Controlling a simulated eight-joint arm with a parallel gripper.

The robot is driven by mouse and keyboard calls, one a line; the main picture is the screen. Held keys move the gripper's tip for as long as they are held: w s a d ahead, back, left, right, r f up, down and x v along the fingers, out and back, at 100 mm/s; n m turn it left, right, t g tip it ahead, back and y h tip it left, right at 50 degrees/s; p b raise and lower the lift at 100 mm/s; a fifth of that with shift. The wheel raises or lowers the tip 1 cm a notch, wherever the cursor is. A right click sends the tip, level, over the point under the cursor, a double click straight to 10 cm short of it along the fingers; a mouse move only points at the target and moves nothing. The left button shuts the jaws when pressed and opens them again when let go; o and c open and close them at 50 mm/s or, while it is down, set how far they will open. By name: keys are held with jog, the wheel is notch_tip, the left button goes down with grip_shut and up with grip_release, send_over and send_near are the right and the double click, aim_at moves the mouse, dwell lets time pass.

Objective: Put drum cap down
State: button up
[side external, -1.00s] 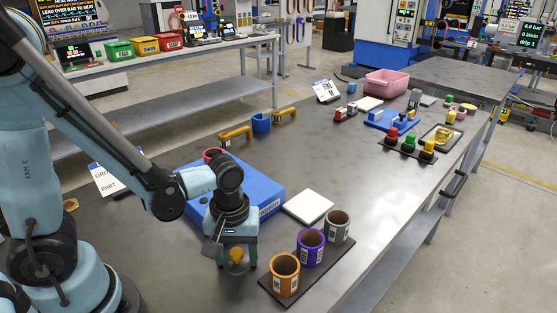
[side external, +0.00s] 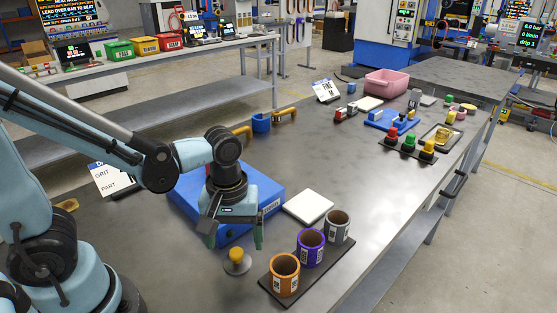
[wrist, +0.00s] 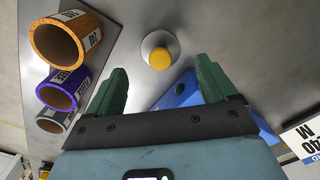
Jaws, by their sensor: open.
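The drum cap, a grey disc with a yellow knob (side external: 237,257), sits flat on the table left of the orange cup. It also shows in the wrist view (wrist: 159,58), just beyond the fingertips. My gripper (side external: 235,241) is open and empty above the cap, with its green fingers spread wide and apart from the knob. The fingers also show in the wrist view (wrist: 160,80). The blue block (side external: 265,188) lies behind my gripper and is partly hidden by it.
An orange cup (side external: 285,283), a purple cup (side external: 311,257) and a grey cup (side external: 337,234) stand on a dark plate (side external: 335,265) to the right. A white pad (side external: 308,206) lies behind them. Yellow handles (side external: 286,114) and a blue cup (side external: 262,123) are farther back.

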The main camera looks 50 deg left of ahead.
aim_at(236, 252)
notch_tip(236, 252, up, 7)
jog(key=w+a+r+m+t, duration=0.1)
jog(key=w+a+m+t, duration=0.2)
jog(key=a+m+t, duration=0.2)
jog(key=m+t, duration=0.2)
jog(key=m, duration=0.2)
jog(key=shift+a+r, duration=0.25)
jog(key=shift+r, duration=0.1)
jog(key=shift+o, duration=0.2)
